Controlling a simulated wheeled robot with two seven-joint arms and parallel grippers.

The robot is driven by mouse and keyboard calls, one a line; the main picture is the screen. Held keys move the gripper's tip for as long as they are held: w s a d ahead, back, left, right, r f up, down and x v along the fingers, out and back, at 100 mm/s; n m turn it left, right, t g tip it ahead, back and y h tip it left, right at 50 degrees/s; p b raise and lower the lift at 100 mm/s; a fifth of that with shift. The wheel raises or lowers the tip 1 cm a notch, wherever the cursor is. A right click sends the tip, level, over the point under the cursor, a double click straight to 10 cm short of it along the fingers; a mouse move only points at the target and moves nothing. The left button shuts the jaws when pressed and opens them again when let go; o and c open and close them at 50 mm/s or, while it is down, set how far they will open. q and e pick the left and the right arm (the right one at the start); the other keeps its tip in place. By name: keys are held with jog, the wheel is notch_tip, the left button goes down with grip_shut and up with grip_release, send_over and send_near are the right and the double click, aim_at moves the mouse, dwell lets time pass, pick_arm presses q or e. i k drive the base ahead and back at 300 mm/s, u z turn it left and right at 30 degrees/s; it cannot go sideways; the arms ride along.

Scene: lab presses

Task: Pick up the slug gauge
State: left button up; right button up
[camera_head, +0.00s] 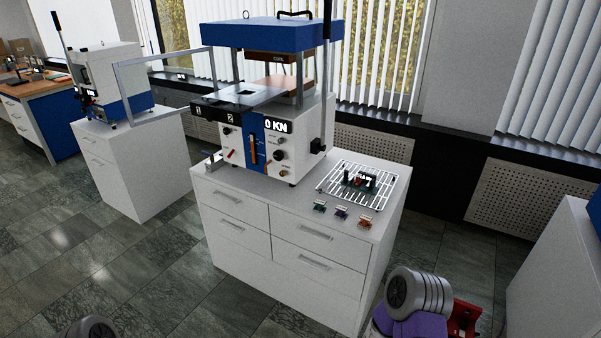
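I cannot tell for sure which item is the slug gauge. A wire rack (335,190) lies on the right of the white cabinet top, with a dark block holding small upright parts (358,180) on it. In front of the rack are three small pieces: a green one (319,207), a dark bluish one (340,212) and an orange one (364,224). Another small item (213,160) stands at the cabinet's left edge. They are too small to make out. Only rounded parts of my arms show at the bottom edge; neither gripper's fingers are in view.
A blue and white press (288,36) reading "0 KN" stands on the drawer cabinet (318,262). A second press (108,78) stands on another cabinet at left. A wooden-topped bench is far left, another white cabinet (556,275) at right. Tiled floor is open at left front.

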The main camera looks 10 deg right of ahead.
aim_at(366, 178)
jog(key=u, duration=0.3)
jog(key=i, duration=0.9)
jog(key=z, duration=0.85)
jog(key=i, duration=0.7)
jog(key=z, duration=0.8)
